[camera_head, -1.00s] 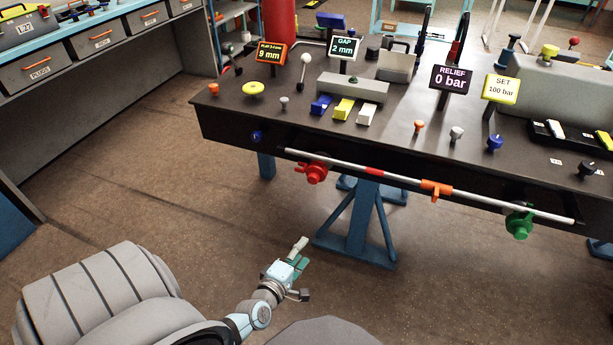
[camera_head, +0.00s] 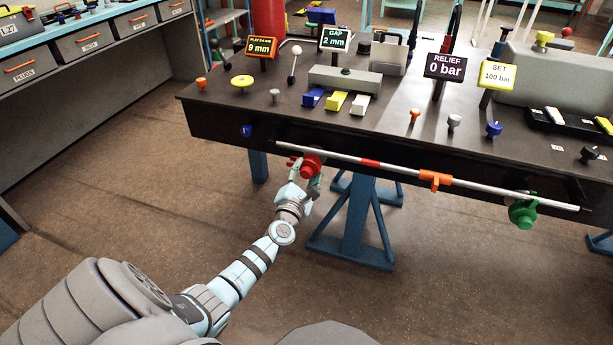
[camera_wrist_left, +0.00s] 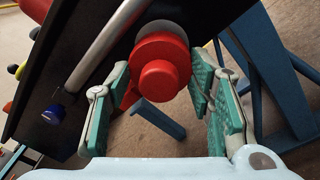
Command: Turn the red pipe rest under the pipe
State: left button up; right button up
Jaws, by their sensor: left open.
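The red pipe rest (camera_head: 311,166) is on the front face of the dark bench, near the left end of the pale pipe (camera_head: 400,169). In the left wrist view the red rest (camera_wrist_left: 159,78) shows as a round knob with a smaller round front, beside the grey pipe (camera_wrist_left: 108,42). My left gripper (camera_head: 303,176) is at the red rest. In the left wrist view its green-padded fingers (camera_wrist_left: 158,108) are open, one on each side of the knob. Whether a pad touches the knob I cannot tell. My right gripper is in neither view.
An orange clamp (camera_head: 435,180) sits on the pipe, and a green rest (camera_head: 522,211) is near its right end. A blue knob (camera_head: 247,131) is left of the red rest. A blue trestle (camera_head: 355,225) stands below the bench. The floor in front is clear.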

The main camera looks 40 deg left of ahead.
pick_arm(q)
jog(key=shift+c, duration=0.3)
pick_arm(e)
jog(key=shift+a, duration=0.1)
pick_arm(q)
grip_shut()
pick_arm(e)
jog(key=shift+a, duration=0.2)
